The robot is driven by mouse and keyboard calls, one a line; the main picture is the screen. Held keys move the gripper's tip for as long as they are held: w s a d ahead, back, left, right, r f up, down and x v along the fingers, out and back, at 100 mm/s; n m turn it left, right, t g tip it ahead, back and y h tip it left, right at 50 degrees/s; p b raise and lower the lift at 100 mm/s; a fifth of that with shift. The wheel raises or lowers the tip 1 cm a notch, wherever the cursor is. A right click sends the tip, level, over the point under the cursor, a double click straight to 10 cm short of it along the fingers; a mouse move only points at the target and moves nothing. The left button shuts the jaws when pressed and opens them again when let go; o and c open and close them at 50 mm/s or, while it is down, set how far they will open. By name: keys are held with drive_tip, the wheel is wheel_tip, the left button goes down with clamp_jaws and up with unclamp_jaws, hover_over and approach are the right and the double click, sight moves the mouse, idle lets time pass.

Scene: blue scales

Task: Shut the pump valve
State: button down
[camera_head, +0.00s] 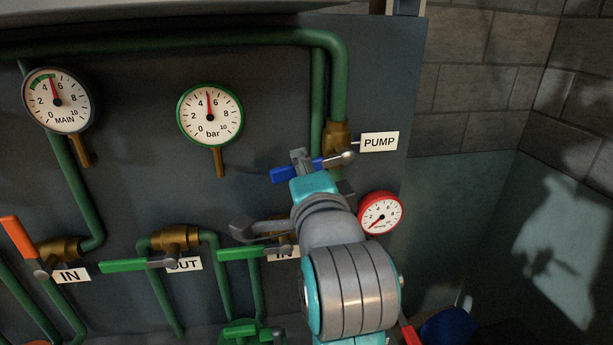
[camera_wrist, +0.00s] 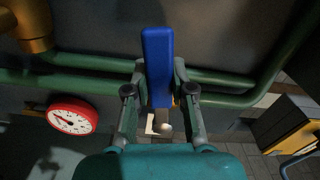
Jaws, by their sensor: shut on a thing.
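The pump valve is a brass body (camera_head: 337,136) beside the PUMP label (camera_head: 380,142), on a vertical green pipe. Its blue handle (camera_head: 285,174) lies roughly level in the picture, across the pipe, and runs left from a grey pivot end (camera_head: 346,157). My gripper (camera_head: 301,160) is at this handle, with the wrist hiding part of the valve below it. In the wrist view the blue handle (camera_wrist: 157,45) stands between the two fingers of my gripper (camera_wrist: 160,83), which are shut on it.
A red-rimmed gauge (camera_head: 381,213) is close to the right of my wrist. Green handles (camera_head: 124,265) and an orange handle (camera_head: 17,236) sit lower left. Two more gauges, MAIN (camera_head: 57,100) and bar (camera_head: 210,114), hang on the panel. Green pipes run around the valve.

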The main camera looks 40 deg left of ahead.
drive_tip(key=shift+r+m, duration=0.65)
drive_tip(key=shift+m, duration=0.45)
drive_tip(key=shift+r, duration=0.1)
drive_tip(key=c, duration=1)
unclamp_jaws()
drive_tip(key=shift+o, duration=0.2)
drive_tip(key=shift+s, duration=0.1)
drive_tip(key=v, duration=0.7)
drive_tip(key=shift+d, duration=0.2)
